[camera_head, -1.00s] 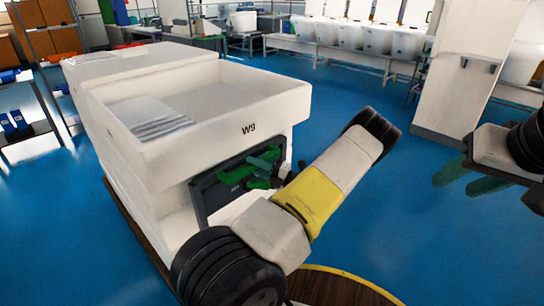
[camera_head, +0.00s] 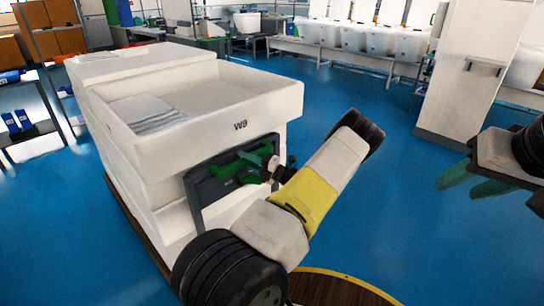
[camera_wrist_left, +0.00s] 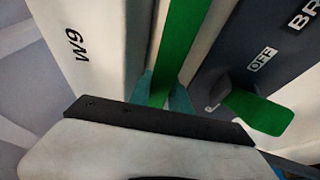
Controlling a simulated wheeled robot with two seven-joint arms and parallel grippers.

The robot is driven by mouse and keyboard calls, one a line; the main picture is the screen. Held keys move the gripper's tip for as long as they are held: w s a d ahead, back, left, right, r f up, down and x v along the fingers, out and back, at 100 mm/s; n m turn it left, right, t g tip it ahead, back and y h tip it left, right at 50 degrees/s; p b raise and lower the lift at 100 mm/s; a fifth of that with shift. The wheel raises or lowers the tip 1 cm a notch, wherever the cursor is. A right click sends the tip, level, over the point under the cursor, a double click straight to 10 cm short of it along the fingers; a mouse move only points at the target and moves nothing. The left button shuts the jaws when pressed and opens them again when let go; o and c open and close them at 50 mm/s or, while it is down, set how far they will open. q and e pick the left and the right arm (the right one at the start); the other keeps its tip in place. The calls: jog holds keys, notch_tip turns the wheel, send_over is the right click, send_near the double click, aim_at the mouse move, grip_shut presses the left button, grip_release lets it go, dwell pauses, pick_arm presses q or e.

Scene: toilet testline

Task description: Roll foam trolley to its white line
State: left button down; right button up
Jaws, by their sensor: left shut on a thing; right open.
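The foam trolley (camera_head: 200,140) is a stack of white blocks marked W9 on a dark-edged base, at left centre in the head view. A dark panel (camera_head: 200,190) on its near face carries green bars. A green lever (camera_wrist_left: 258,110) lies beside an OFF label and a partly cut-off "BR". My right gripper (camera_head: 478,180) is open and empty at the right edge. No white floor line can be made out.
Blue floor (camera_head: 350,210) is open right of the trolley. A white pillar (camera_head: 455,75) stands at right. Benches with white tubs (camera_head: 345,35) line the back. A metal shelf (camera_head: 30,130) with blue items stands left of the trolley.

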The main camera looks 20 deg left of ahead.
pick_arm(q)
jog(key=shift+s+d+f, duration=0.2)
jog(key=shift+s+d, duration=0.1)
jog(key=shift+d, duration=0.1)
jog(key=c, duration=1.2)
grip_release()
jog(key=shift+d, duration=0.1)
jog(key=shift+r, duration=0.1)
jog(key=d+f, duration=0.1)
jog(key=d, duration=0.6)
jog(key=shift+d+f, duration=0.25)
jog(key=shift+d, duration=0.1)
